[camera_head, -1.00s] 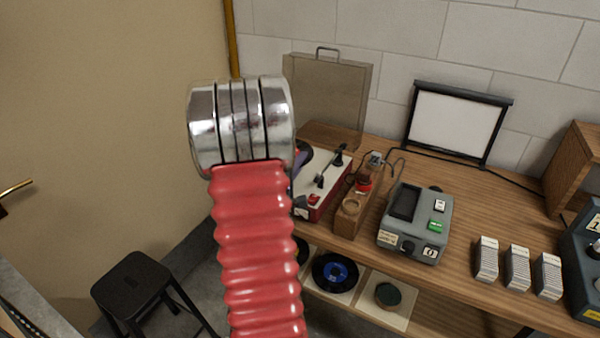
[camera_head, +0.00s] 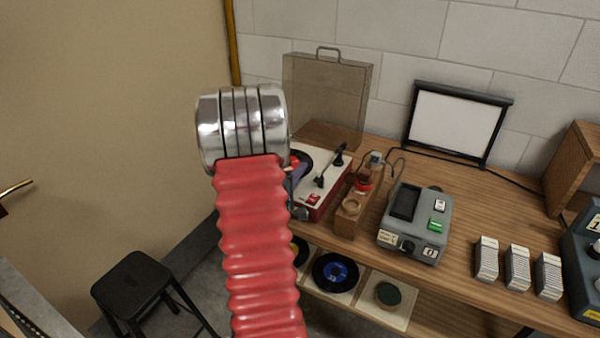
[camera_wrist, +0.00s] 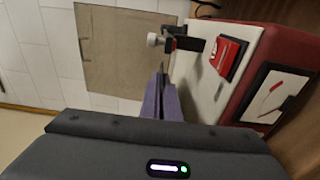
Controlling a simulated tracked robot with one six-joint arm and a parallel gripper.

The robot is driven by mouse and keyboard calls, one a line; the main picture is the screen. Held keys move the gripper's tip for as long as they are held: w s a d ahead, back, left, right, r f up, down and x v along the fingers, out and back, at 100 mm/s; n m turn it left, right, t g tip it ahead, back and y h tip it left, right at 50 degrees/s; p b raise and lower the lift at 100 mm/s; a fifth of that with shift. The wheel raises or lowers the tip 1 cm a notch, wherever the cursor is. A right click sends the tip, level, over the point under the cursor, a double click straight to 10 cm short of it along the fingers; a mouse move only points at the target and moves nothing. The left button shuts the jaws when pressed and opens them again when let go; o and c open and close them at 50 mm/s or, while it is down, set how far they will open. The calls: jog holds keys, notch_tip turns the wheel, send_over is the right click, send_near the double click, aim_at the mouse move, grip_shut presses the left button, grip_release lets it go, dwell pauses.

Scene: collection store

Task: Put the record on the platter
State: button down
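The record player (camera_head: 322,199) is a red case with a cream deck and a dark tonearm, standing at the left end of the bench with its lid raised. A dark disc (camera_head: 306,157) with a red label shows at the deck's left, partly behind my arm. I cannot tell whether it is lying on the platter or held above it; the platter is hidden. In the wrist view the deck (camera_wrist: 207,75) is at the right. My gripper (camera_wrist: 163,90) shows purple, finger-like parts close together beside the deck. Whether they grip anything is unclear.
A wooden stand (camera_head: 350,212) and grey device (camera_head: 416,222) stand right of the player. A black stool (camera_head: 138,280) is at lower left.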

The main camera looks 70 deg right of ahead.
jog(key=shift+f, duration=0.15)
jog(key=c, duration=2)
grip_release()
jog(key=shift+a+r, duration=0.15)
jog(key=shift+r, duration=0.05)
jog(key=a, duration=0.7)
jog(key=w+a, duration=0.1)
jog(key=a, duration=0.3)
jog(key=shift+a, duration=0.35)
